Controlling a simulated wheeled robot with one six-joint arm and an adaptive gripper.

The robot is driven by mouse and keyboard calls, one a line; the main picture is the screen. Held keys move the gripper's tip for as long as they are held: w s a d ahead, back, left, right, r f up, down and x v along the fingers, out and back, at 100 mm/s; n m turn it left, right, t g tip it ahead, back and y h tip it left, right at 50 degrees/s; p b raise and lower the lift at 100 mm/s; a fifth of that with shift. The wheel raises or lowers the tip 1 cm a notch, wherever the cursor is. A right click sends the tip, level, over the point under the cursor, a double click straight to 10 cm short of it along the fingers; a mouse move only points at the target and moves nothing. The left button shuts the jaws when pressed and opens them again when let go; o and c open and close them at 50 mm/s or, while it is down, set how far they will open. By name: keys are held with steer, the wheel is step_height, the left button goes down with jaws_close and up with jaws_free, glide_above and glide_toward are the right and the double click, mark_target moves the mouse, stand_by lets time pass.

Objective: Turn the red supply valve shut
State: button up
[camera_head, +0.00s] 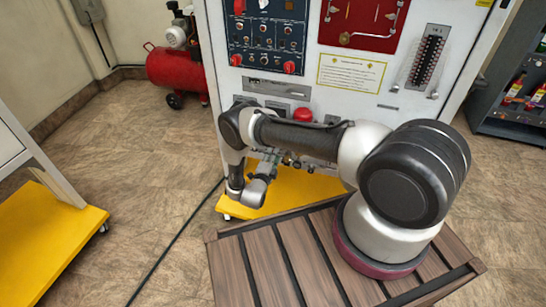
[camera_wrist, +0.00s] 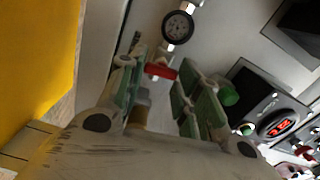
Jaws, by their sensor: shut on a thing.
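The red supply valve (camera_wrist: 160,71) shows in the wrist view as a small red handle between my fingertips, below a round pressure gauge (camera_wrist: 178,27). My gripper (camera_wrist: 154,75), with green finger pads, is shut on this handle. Its fingers hide part of the handle and the fitting behind it. In the head view my gripper (camera_head: 275,160) is at the lower front of the white trainer panel (camera_head: 353,103), above its yellow base. The valve handle cannot be made out there.
A red dome-shaped button (camera_head: 303,114) and dark control panel (camera_head: 267,35) are on the trainer. A red compressor (camera_head: 177,68) stands back left. A cable (camera_head: 175,240) crosses the floor.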

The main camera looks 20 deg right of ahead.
steer(key=shift+m, duration=0.7)
steer(key=shift+f, duration=0.1)
steer(key=shift+s, duration=0.1)
steer(key=o, duration=1)
steer(key=v, duration=1.2)
